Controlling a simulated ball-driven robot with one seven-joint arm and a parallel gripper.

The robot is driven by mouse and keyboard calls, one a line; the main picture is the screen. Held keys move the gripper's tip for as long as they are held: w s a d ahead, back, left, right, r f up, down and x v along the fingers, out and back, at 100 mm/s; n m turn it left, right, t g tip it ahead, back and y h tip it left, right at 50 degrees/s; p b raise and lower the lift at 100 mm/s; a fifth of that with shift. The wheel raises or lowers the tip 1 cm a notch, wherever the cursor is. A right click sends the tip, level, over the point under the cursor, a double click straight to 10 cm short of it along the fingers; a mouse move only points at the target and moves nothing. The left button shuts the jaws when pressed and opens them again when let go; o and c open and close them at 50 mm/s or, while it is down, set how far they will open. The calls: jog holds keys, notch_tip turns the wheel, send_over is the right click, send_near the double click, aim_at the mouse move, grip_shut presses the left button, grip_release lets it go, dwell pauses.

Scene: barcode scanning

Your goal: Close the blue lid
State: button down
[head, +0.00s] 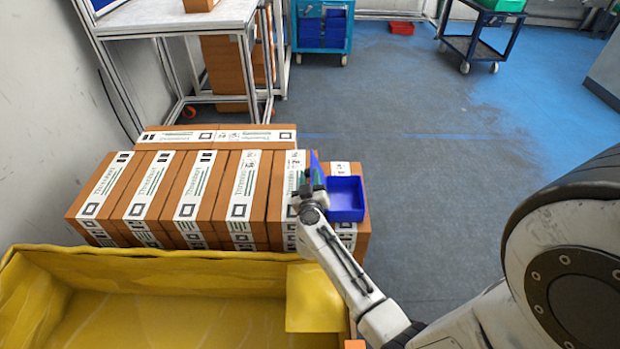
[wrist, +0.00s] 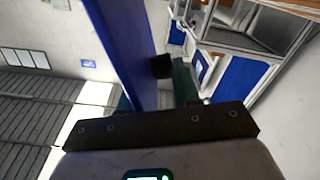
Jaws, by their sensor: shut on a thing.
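A small open blue box (head: 345,198) sits on top of the rightmost brown carton in the head view. Its blue lid (head: 315,167) stands roughly upright at the box's left side. The lid fills a slanted band in the wrist view (wrist: 122,45). My gripper (head: 312,186) is at the lid, left of the box opening, and is shut on the lid. In the wrist view my gripper (wrist: 148,92) has a finger on each side of the lid; the left finger is mostly hidden. The box is not visible in the wrist view.
Brown cartons (head: 188,195) with white labels stand in a row left of the box. A yellow bin (head: 150,315) lies in front of them. A white table (head: 180,20) stands behind at left. The floor (head: 440,170) to the right is clear.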

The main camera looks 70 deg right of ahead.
dwell(0.4)
jog(key=shift+s+r+m+p, duration=0.35)
jog(key=shift+m+p, duration=0.15)
jog(key=shift+p, duration=0.15)
jog(key=shift+s+d+r+m+p, duration=0.15)
jog(key=shift+s+d+m+p, duration=0.1)
jog(key=shift+s+m+p, duration=0.25)
jog(key=shift+s+d+r+m+p, duration=0.2)
jog(key=shift+s+m+p, duration=0.25)
jog(key=shift+m, duration=0.15)
jog(key=shift+s+d+f+m+b, duration=0.85)
jog(key=shift+s+f+m, duration=0.3)
jog(key=shift+s+m, duration=1)
jog(key=shift+s+d+f+m+b, duration=0.9)
jog(key=shift+s+m, duration=0.7)
jog(key=shift+m, duration=1.05)
jog(key=shift+s+d+f+m+b, duration=0.55)
jog(key=shift+s+f+m+b, duration=0.6)
jog(key=shift+s+m, duration=1)
jog(key=shift+w+f+m, duration=0.2)
jog(key=shift+w+m, duration=0.05)
jog(key=shift+w, duration=0.05)
